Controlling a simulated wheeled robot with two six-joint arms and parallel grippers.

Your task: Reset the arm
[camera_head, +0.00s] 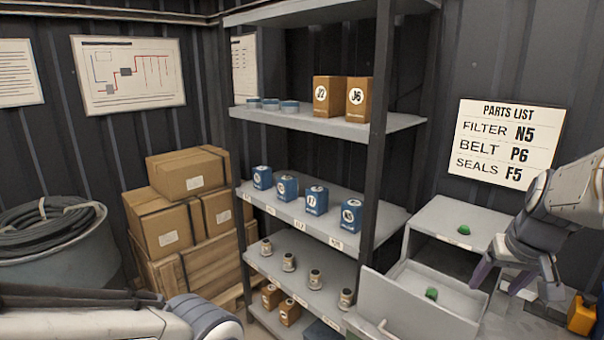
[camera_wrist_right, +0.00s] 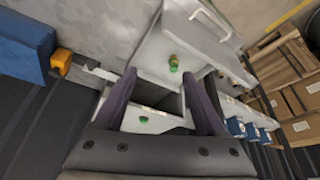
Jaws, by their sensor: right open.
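My right gripper (camera_head: 501,281) hangs at the right of the head view, pointing down over the right side of the pulled-out drawer. Its two dark purple fingers are spread apart with nothing between them. In the right wrist view my right gripper (camera_wrist_right: 169,74) also shows open and empty, with the grey cabinet beyond the fingers. My left arm shows only in part at the lower left of the head view, and its gripper is out of the picture.
The grey cabinet (camera_head: 468,213) has an open drawer (camera_head: 385,298). An orange object (camera_head: 581,315) lies at lower right.

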